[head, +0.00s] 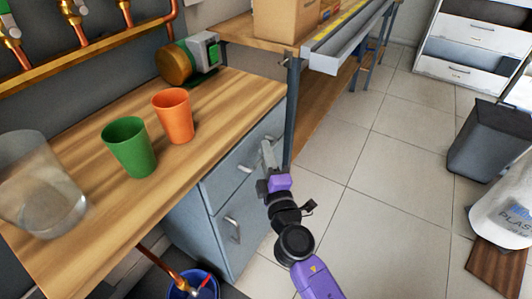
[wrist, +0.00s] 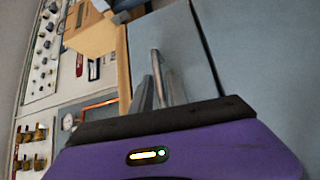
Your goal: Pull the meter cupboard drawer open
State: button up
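The meter cupboard (head: 190,228) is the blue-grey unit under the wooden worktop. Its drawer (head: 222,183) is the upper front panel and looks shut, about flush with the door below. A pale bar handle (head: 245,168) shows on the drawer, partly beside my gripper (head: 266,150). My gripper is at the right part of the drawer front, close to it.
A lower door handle (head: 232,229) sticks out below. A green cup (head: 129,148), an orange cup (head: 173,117) and a clear container (head: 38,190) stand on the worktop (head: 90,205). A table leg (head: 292,105) is close right of my gripper. A blue bucket (head: 192,287) stands below.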

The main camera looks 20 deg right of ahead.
grip_shut()
dwell(1.4)
